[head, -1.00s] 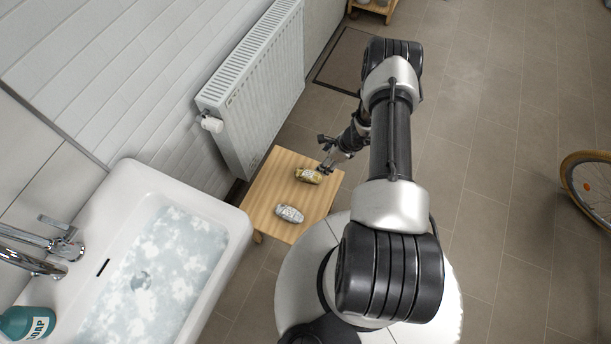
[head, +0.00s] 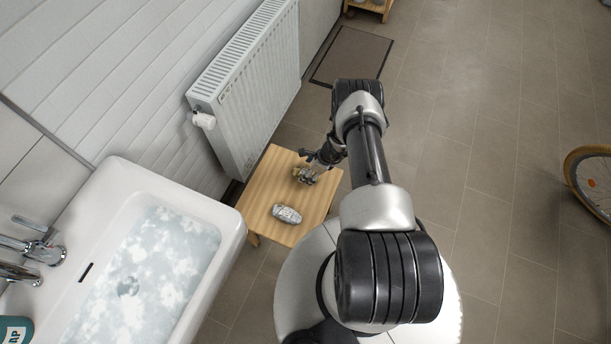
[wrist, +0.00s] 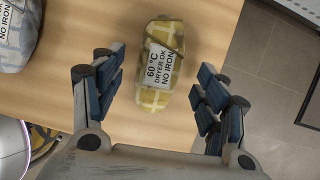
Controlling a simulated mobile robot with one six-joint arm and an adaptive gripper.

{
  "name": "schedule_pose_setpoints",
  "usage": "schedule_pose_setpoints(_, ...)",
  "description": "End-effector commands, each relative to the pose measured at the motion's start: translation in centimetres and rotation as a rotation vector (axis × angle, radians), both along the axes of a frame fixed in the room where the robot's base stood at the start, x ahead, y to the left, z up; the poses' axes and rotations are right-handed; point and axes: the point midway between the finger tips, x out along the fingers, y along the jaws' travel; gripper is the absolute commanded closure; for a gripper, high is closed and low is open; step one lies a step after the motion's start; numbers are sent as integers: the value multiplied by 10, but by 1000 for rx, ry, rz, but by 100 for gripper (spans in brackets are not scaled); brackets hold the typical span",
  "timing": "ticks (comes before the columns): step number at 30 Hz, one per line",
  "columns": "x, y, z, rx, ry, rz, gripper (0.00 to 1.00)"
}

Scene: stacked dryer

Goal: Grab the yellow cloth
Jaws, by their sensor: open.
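The yellow cloth (wrist: 160,62) is a rolled, checked bundle with a white care label reading "60 °C, dryer OK, no iron". It lies on the small wooden table (head: 268,196). In the wrist view my gripper (wrist: 159,88) is open and empty, with one blue-padded finger on each side of the cloth's near part. There is a gap between each finger and the cloth. In the head view the cloth (head: 299,172) is partly hidden by my gripper (head: 308,175), which is over the table's far right part.
A grey-white cloth bundle (head: 287,214) lies on the same table, left of the yellow one in the wrist view (wrist: 14,38). A white radiator (head: 245,90) stands behind the table. A sink (head: 215,222) with water is at left.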

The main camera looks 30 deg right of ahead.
Motion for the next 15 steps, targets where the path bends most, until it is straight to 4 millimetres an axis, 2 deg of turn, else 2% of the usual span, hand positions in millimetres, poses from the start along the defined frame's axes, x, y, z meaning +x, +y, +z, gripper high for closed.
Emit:
schedule_pose_setpoints(1,1,3,-14,0,2,2,33)
schedule_pose_setpoints(4,5,6,-25,0,0,2,33)
schedule_pose_setpoints(12,7,7,-25,0,0,1,34)
schedule_pose_setpoints(15,6,7,-25,0,0,1,40)
